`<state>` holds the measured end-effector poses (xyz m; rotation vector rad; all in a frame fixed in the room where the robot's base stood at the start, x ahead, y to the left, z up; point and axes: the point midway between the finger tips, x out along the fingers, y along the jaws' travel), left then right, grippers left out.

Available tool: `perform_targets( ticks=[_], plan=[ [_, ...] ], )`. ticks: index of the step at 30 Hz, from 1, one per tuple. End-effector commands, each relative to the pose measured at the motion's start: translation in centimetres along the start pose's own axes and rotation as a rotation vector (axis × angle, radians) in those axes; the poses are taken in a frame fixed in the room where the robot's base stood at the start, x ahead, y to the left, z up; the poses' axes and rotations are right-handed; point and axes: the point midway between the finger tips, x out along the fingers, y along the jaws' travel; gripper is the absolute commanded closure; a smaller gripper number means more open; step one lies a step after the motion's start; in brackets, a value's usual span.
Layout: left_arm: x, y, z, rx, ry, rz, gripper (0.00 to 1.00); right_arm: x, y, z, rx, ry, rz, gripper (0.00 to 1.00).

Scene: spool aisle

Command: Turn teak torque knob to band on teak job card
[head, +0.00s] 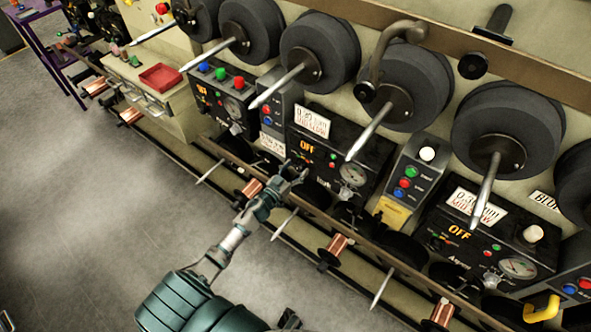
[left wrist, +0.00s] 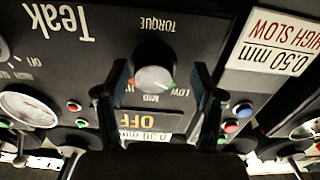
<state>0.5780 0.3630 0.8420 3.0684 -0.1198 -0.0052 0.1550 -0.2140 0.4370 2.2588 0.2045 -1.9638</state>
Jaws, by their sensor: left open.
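The teak torque knob (left wrist: 155,79) is a pale round dial on the black Teak panel (left wrist: 95,55), under the word TORQUE, with LOW, MID and HIGH lettering around it, upside down in the left wrist view. Its pointer is too blurred to read. My left gripper (left wrist: 157,88) is open, one finger on each side of the knob; contact is unclear. In the head view the gripper (head: 297,172) hides the knob. A white card (head: 312,120) tops the Teak panel, its lower line unclear. Another card (left wrist: 273,40) beside the panel reads 0.50 mm HIGH SLOW.
The Teak display (left wrist: 150,121) shows OFF. A gauge (left wrist: 28,108) and a button box (left wrist: 235,115) flank the knob area. Metal spindles and black spools (head: 320,52) jut out over the panels. A rail with copper spools (head: 335,248) runs in front. Grey floor (head: 90,200) is clear.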

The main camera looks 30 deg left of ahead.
Motion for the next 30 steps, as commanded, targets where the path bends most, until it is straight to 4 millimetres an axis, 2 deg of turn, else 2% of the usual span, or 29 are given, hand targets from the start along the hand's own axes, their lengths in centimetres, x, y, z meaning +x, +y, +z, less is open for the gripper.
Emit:
perform_targets(
  ticks=[2,9,20,30],
  plan=[
    [0.0,0.1,0.0,0.001,0.000,0.001,0.32,0.0,-0.3,0.1,-0.001,-0.001,-0.004,0.60],
    [0.0,0.2,0.0,0.001,0.000,0.001,0.92,0.0,-0.3,0.2,-0.001,-0.003,-0.004,0.60],
    [0.0,0.1,-0.1,0.045,0.001,0.002,0.92,0.0,0.2,0.4,0.002,-0.004,0.003,0.60],
    [0.0,0.1,-0.1,0.278,0.001,0.000,0.92,0.5,0.2,1.6,-0.001,-0.011,0.002,0.60]
  ],
)
